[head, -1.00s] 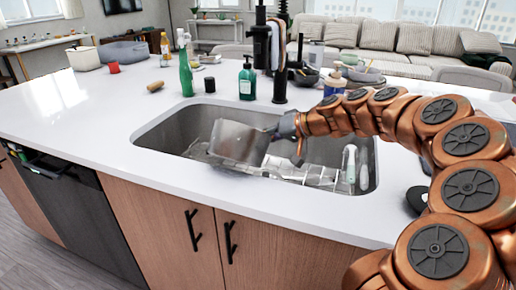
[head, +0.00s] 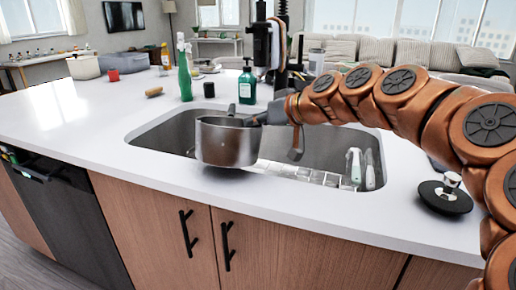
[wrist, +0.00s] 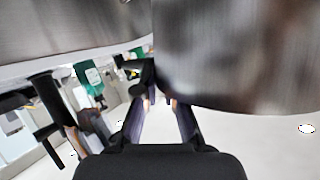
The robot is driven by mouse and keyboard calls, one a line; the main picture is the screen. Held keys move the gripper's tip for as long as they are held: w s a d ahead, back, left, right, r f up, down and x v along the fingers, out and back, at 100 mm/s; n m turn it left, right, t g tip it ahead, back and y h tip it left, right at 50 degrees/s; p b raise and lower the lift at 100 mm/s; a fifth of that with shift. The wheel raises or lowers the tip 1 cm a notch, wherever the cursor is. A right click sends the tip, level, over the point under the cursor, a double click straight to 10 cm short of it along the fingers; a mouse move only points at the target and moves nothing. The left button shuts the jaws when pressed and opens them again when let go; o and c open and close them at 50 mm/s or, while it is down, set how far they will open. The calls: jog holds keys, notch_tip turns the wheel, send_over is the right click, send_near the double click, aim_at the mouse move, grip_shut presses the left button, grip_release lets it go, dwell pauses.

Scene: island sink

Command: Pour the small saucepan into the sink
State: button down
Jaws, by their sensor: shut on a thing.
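The small saucepan (head: 227,143) is a brushed metal pot, roughly upright. It is held up over the left part of the sink, and its base overlaps the sink's front rim in the picture. My gripper (head: 262,117) is at the pan's right side, shut on it by its dark handle part. In the wrist view the gripper fingers (wrist: 160,112) point at the pan's metal wall (wrist: 235,55), which fills the upper right. The sink (head: 318,150) is a steel basin in the white counter. The pan's inside is hardly visible, so its contents cannot be told.
A wire rack (head: 300,172) and light-handled utensils (head: 361,168) are in the sink. A teal soap bottle (head: 247,84) and the dark faucet (head: 279,60) stand behind it. A green bottle (head: 185,75) stands further left. A black round item (head: 445,196) lies right. The front-left counter is clear.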

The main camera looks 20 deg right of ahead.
jog(key=shift+s+a+r+n+t+h+b, duration=0.35)
jog(key=shift+s+a+r+n+b, duration=0.35)
jog(key=shift+b, duration=0.55)
jog(key=shift+a+r+t, duration=0.3)
jog(key=shift+r+t, duration=0.05)
jog(key=shift+r, duration=0.05)
jog(key=shift+w+d+f+p, duration=0.15)
jog(key=shift+w+d+p, duration=0.1)
jog(key=shift+w+p, duration=0.2)
jog(key=w+d+f+m+g+y+p, duration=0.4)
jog(key=d+f+m+g+p, duration=0.1)
jog(key=p, duration=1.1)
notch_tip(320, 180, down, 4)
jog(key=d+m, duration=0.1)
jog(key=d, duration=0.1)
jog(key=shift+w+d+r+g, duration=0.2)
jog(key=shift+d+g, duration=0.1)
jog(key=shift+g, duration=0.1)
jog(key=shift+r+y+p, duration=0.1)
jog(key=shift+y+p, duration=0.25)
jog(key=shift+p, duration=0.35)
